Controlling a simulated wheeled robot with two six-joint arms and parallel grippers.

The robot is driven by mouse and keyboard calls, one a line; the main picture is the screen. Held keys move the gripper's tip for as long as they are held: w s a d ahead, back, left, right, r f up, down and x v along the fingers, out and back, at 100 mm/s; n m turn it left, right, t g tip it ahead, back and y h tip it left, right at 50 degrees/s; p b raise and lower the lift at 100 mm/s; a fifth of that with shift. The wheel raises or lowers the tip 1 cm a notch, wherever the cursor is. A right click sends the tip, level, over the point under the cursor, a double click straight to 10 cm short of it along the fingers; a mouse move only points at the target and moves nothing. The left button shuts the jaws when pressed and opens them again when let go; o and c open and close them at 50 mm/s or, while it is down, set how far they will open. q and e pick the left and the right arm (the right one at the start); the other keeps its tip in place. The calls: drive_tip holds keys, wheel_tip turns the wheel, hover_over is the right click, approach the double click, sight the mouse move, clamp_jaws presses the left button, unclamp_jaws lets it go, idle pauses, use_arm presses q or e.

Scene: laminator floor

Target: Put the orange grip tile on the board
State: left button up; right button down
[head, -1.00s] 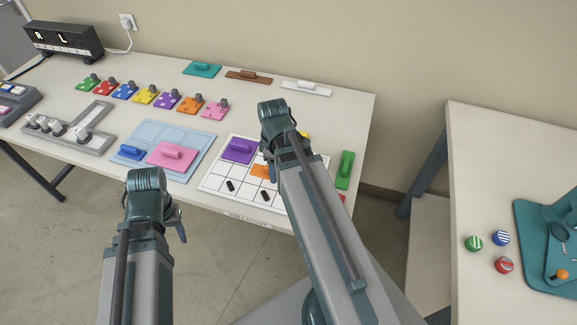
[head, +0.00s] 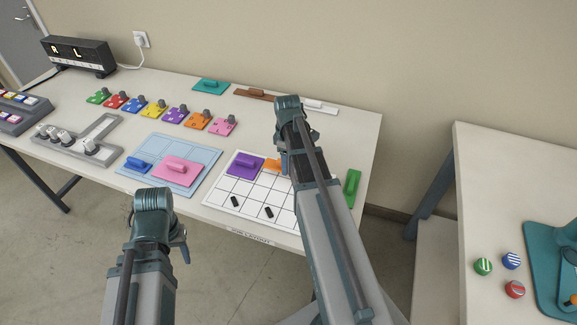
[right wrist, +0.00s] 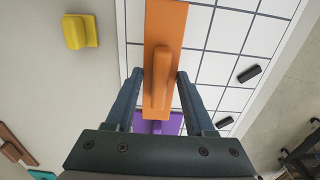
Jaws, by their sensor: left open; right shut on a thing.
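The orange grip tile (right wrist: 165,25) is a long flat piece with a raised bar handle. My right gripper (right wrist: 160,76) is shut on that handle. The tile is over the white gridded board (right wrist: 215,65), near the purple tile (right wrist: 143,126); I cannot tell whether it touches the board. In the head view only a bit of the orange tile (head: 272,165) shows beside my right arm, next to the purple tile (head: 245,164) on the board (head: 227,185). My left gripper (head: 182,248) is open and empty, in front of the table.
Two black pieces (head: 269,212) lie on the board's front cells. A light blue board (head: 204,156) holds a blue and a pink tile. A green tile (head: 352,184) lies right of the board, and a yellow tile (right wrist: 80,32) lies off the board's edge.

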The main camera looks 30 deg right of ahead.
drive_tip(key=shift+w+d, duration=0.35)
drive_tip(key=shift+w, duration=0.1)
drive_tip(key=shift+w, duration=0.1)
drive_tip(key=shift+w+d, duration=0.25)
drive_tip(key=f+b, duration=0.1)
drive_tip(key=f, duration=0.1)
drive_tip(key=f+b, duration=0.1)
drive_tip(key=b, duration=0.1)
drive_tip(key=shift+w+d+f+b, duration=0.15)
drive_tip(key=shift+w+f+b, duration=0.05)
drive_tip(key=shift+f+b, duration=0.15)
drive_tip(key=shift+f, duration=0.2)
drive_tip(key=shift+c, duration=1.3)
unclamp_jaws()
drive_tip(key=shift+r, duration=0.1)
drive_tip(key=shift+r, duration=0.1)
